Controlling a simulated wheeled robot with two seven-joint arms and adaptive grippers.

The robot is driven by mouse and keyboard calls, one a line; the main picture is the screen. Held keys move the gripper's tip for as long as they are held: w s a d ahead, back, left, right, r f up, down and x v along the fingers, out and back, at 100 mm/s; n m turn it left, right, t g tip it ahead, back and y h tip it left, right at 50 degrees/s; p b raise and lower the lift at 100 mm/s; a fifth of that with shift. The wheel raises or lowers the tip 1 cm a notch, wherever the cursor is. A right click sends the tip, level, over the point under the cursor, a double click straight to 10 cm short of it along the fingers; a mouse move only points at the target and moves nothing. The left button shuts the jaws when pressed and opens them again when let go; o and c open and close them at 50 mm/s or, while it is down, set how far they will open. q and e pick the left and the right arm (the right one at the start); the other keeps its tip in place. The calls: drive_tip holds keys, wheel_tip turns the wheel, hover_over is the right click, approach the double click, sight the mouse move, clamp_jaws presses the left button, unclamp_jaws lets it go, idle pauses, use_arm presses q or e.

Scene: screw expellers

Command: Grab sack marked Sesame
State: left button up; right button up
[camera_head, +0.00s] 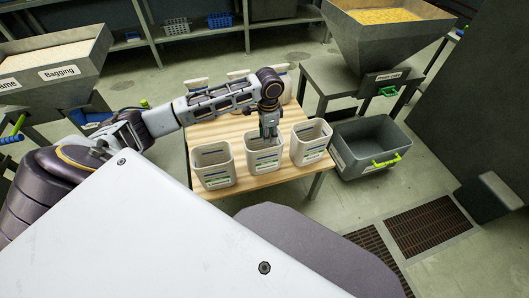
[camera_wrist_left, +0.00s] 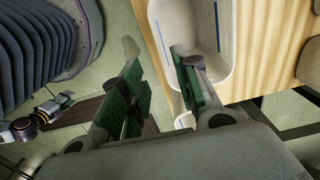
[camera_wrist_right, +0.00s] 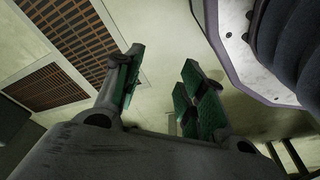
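Three open white sacks stand along the front of the wooden table: a left one (camera_head: 212,166), a middle one (camera_head: 264,160) and a right one (camera_head: 309,143). Their labels are too small to read, so I cannot tell which is marked Sesame. My left gripper (camera_head: 268,130) points down at the middle sack's far rim. In the left wrist view, my left gripper (camera_wrist_left: 162,95) has its fingers apart, with a white sack's rim (camera_wrist_left: 158,38) near them; I cannot tell whether they touch. My right gripper (camera_wrist_right: 158,92) is open and empty above the floor, outside the head view.
More white sacks (camera_head: 238,76) stand at the table's back, partly behind my left arm. A grey bin (camera_head: 368,142) with green handles sits right of the table (camera_head: 270,180). Hoppers stand left (camera_head: 50,62) and right (camera_head: 385,40). Floor grates (camera_head: 428,225) lie front right.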

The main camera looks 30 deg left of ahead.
sight(267, 149)
use_arm(q)
drive_tip(key=shift+f, duration=0.75)
wheel_tip(267, 149, down, 5)
drive_tip(key=shift+f+b, duration=0.1)
drive_tip(key=shift+b, duration=0.7)
drive_tip(key=shift+f, duration=0.95)
use_arm(e)
wheel_tip(267, 149, up, 6)
drive_tip(key=w+a, duration=0.1)
drive_tip(key=a, duration=0.1)
drive_tip(key=shift+w+f, duration=0.15)
use_arm(q)
drive_tip(key=shift+f+b, duration=0.15)
drive_tip(key=shift+b, duration=0.15)
drive_tip(key=shift+f, duration=0.2)
drive_tip(key=shift+a+f+b, duration=0.15)
drive_tip(key=shift+f+b, duration=0.7)
drive_tip(key=shift+f, duration=1.4)
use_arm(e)
drive_tip(key=shift+g, duration=0.3)
drive_tip(key=shift+a+r, duration=0.2)
drive_tip(key=shift+r, duration=0.75)
drive_tip(key=shift+a+r, duration=0.15)
drive_tip(key=shift+r, duration=0.85)
drive_tip(key=shift+a+r, duration=0.2)
drive_tip(key=shift+r, duration=0.75)
